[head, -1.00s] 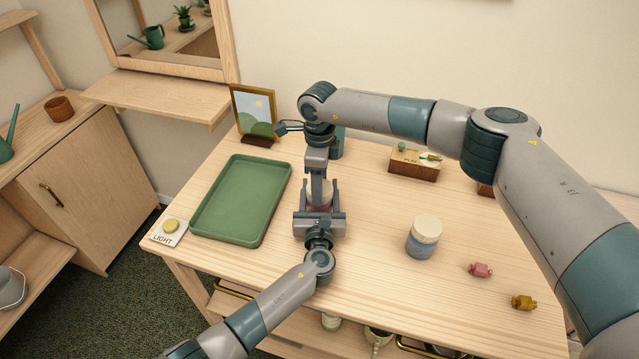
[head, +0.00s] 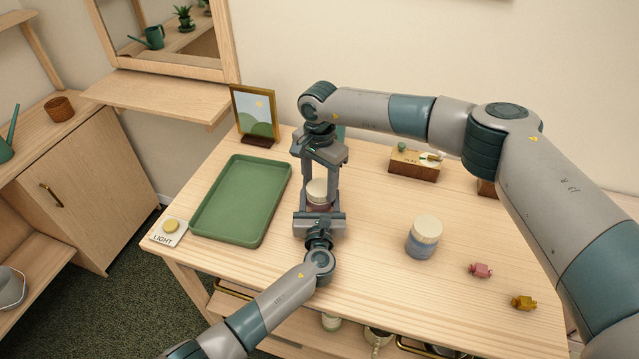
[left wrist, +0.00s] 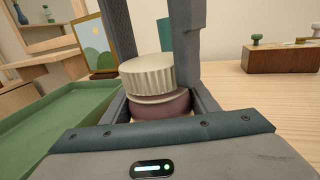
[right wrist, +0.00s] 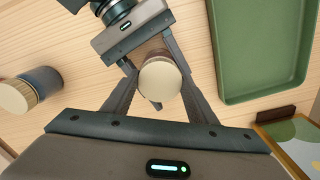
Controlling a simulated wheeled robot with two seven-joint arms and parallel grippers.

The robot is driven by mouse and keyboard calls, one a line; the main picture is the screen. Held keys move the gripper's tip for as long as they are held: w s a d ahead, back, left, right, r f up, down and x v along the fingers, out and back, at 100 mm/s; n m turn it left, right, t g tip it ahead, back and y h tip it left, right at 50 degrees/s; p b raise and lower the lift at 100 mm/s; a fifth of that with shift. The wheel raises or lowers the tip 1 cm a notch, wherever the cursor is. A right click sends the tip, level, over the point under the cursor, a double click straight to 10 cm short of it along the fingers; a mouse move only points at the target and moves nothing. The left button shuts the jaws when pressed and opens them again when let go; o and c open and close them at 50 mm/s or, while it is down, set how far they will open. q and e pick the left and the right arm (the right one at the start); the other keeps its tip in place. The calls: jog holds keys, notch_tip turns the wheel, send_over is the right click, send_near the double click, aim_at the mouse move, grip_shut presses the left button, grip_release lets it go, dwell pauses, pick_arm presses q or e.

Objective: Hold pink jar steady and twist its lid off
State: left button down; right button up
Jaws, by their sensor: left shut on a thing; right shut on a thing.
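The pink jar (head: 317,207) has a dusky pink body and a ribbed cream lid (head: 317,188). It stands on the table right of the green tray. My left gripper (head: 319,209) comes from the front, its fingers shut on the jar's body, as the left wrist view of the jar (left wrist: 165,105) shows. My right gripper (head: 318,184) points down from above, its fingers shut on the lid from both sides. The lid (left wrist: 147,75) looks slightly tilted over a pale band in the left wrist view. The right wrist view shows the lid (right wrist: 160,82) from above.
A blue jar (head: 421,245) with a cream lid stands to the right. The green tray (head: 207,228) lies left, with a light button (head: 169,230) beside it. A picture frame (head: 256,112) and a wooden box (head: 414,166) stand behind. Pink (head: 480,270) and yellow (head: 523,302) pieces lie front right.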

aim_at(319, 210)
jog(key=shift+r, duration=0.6)
dwell(0.3)
jog(key=shift+r, duration=0.35)
jog(key=shift+r, duration=0.25)
jog(key=shift+r, duration=1.95)
pick_arm(q)
jog(key=c, duration=0.6)
grip_release()
jog(key=s+b, duration=0.1)
jog(key=s, duration=1.1)
pick_arm(e)
jog(key=shift+f, duration=0.8)
